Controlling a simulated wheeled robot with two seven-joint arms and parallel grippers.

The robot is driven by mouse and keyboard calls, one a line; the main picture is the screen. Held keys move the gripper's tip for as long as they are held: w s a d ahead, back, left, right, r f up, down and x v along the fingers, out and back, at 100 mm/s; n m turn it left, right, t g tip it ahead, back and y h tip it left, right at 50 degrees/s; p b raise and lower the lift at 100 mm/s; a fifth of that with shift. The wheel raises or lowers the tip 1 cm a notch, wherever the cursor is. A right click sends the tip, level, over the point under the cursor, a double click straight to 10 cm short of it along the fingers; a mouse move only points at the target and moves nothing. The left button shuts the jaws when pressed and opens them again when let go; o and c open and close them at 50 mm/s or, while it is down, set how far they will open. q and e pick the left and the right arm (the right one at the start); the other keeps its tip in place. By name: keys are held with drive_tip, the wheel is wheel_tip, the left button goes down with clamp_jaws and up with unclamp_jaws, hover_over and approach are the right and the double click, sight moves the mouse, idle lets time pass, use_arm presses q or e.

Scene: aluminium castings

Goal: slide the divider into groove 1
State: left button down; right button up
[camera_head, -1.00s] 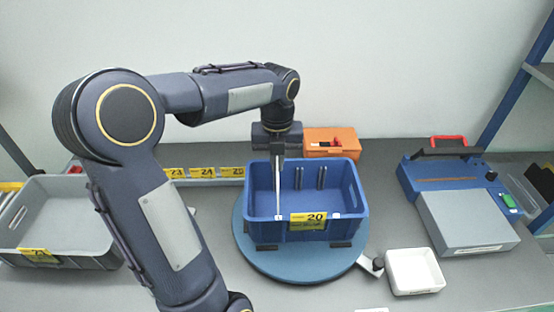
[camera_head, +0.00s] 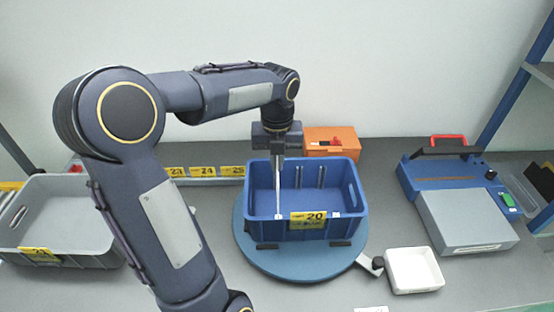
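The blue crate (camera_head: 352,188) with a yellow "20" label stands on a round blue turntable (camera_head: 290,268). My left gripper (camera_head: 279,153) points down over the crate's back left part. It looks shut on the divider (camera_head: 280,186), a thin pale panel seen nearly edge-on. The divider stands upright inside the crate, left of the middle, its near edge in line with a small white mark (camera_head: 278,217) on the front rim. Two dark upright grooves (camera_head: 309,177) show on the back wall to its right. The divider's lower edge and its seating are hidden. My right gripper is not in view.
A grey bin (camera_head: 60,215) stands at left and an orange box (camera_head: 331,142) behind the crate. A white tray (camera_head: 414,270) and a blue-grey device (camera_head: 462,205) are at right. A small clamp (camera_head: 372,265) sits at the turntable's edge.

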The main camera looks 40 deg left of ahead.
use_arm(q)
drive_tip(key=shift+f+b, duration=0.65)
drive_tip(key=shift+f, duration=0.5)
